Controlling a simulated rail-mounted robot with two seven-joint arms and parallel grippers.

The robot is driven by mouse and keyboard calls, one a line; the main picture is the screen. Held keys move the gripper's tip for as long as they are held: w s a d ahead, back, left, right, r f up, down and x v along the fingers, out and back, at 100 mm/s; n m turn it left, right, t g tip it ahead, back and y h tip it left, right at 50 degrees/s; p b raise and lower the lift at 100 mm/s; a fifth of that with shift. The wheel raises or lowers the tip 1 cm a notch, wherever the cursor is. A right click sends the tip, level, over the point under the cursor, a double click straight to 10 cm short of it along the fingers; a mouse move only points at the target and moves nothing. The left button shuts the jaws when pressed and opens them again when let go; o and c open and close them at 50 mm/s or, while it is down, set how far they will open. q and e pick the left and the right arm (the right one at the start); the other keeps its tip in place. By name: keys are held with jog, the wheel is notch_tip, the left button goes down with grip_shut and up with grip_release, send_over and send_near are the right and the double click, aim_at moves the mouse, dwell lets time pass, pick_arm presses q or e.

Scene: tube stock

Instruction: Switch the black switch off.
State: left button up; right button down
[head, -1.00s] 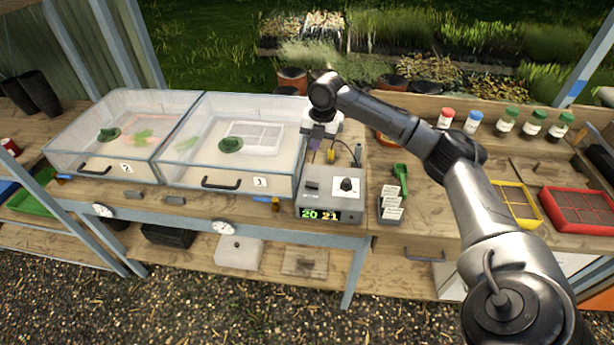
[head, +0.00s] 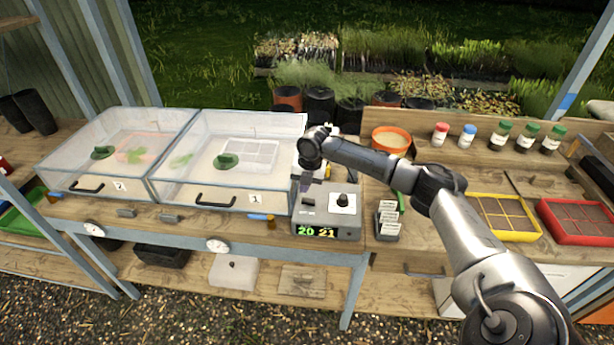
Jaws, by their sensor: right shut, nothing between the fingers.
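A grey control box (head: 324,222) stands on the bench right of the two clear propagator boxes. It has a lit display (head: 321,232) reading 20 and 21. A black knob (head: 343,200) sits on a white plate on its top. A small dark part (head: 308,201) on the top left of the box may be the black switch; it is too small to tell its position. My right gripper (head: 305,186) is shut and empty, pointing down just above the box's left rear part. Whether it touches the box I cannot tell. My left gripper is not in view.
Clear propagator boxes (head: 226,207) stand close on the left. A label holder (head: 387,223) stands just right of the control box. An orange pot (head: 391,139), capped bottles, a yellow tray (head: 508,239) and a red tray (head: 549,235) are farther right.

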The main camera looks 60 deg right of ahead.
aim_at(303, 198)
jog(key=shift+w+a+f, duration=0.1)
jog(key=shift+w+f, duration=0.1)
jog(key=shift+f, duration=1.3)
jog(key=shift+w+g+p, duration=0.15)
jog(key=shift+g+p, duration=0.15)
jog(key=shift+p, duration=0.4)
jog(key=shift+f+b, duration=0.25)
jog(key=shift+b, duration=0.15)
jog(key=shift+s+r+p, duration=0.3)
jog(key=shift+s+p, duration=0.15)
jog(key=shift+p, duration=0.15)
jog(key=shift+s+d+r+p, duration=0.1)
jog(key=shift+s+d+p, duration=0.2)
jog(key=shift+p, duration=0.05)
